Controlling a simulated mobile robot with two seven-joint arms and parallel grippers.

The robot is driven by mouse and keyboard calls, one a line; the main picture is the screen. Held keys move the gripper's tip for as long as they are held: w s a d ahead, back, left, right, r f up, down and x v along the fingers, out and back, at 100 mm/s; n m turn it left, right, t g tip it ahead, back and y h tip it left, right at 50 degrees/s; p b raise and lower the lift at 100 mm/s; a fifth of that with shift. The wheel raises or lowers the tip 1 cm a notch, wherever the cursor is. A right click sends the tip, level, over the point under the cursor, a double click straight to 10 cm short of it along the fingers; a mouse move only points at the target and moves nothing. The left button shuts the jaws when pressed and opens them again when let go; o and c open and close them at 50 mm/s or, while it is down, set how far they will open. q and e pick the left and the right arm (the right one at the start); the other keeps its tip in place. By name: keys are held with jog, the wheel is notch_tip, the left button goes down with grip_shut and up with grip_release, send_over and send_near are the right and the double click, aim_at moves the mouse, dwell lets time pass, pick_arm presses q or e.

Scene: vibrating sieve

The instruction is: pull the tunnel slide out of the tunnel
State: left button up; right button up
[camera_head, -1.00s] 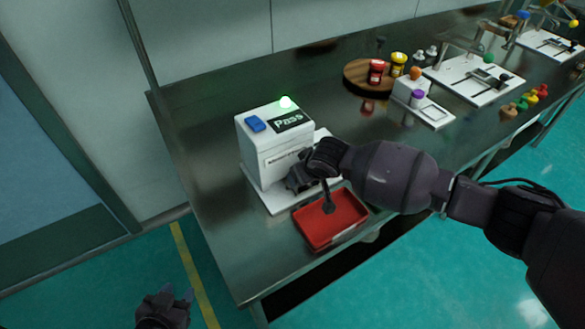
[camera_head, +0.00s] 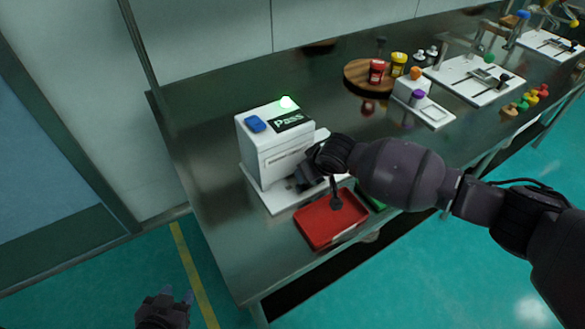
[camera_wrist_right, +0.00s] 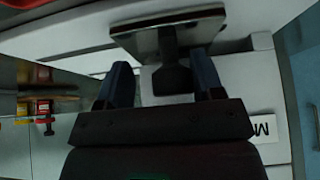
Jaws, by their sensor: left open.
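The tunnel is the white box (camera_head: 262,168) with a green light and a "Pass" display, upright on a white base near the bench's left end. My right gripper (camera_head: 303,180) is at the box's right side, low down. In the right wrist view its two fingers (camera_wrist_right: 161,62) stand apart, one on each side of a dark handle (camera_wrist_right: 172,78) fixed to a flat plate (camera_wrist_right: 150,30). This looks like the tunnel slide; gaps show beside the handle. In the head view my wrist hides the slide. My left gripper (camera_head: 165,303) is open and empty over the floor, lower left.
A red tray (camera_head: 318,235) stands before the box, below my right wrist, with a green tray (camera_head: 372,199) beside it. A round wooden board (camera_head: 356,82) with jars and other white stations (camera_head: 472,85) stand farther right. The bench left of the box is clear.

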jog(key=shift+w+d+b, duration=0.15)
jog(key=shift+w+d, duration=0.5)
jog(key=shift+d, duration=0.2)
jog(key=shift+w+d+b, duration=0.15)
jog(key=shift+w+d, duration=0.45)
jog(key=shift+d, duration=0.3)
jog(key=shift+w+d+b, duration=0.15)
jog(key=shift+w+d, duration=0.5)
jog(key=shift+d, duration=0.2)
jog(key=shift+w+d+b, duration=0.35)
jog(key=shift+w+d, duration=0.45)
jog(key=shift+d, duration=0.3)
jog(key=shift+w+d+b, duration=0.3)
jog(key=shift+w+d, duration=0.45)
jog(key=shift+d, duration=0.3)
jog(key=o, duration=0.8)
jog(key=shift+c, duration=0.2)
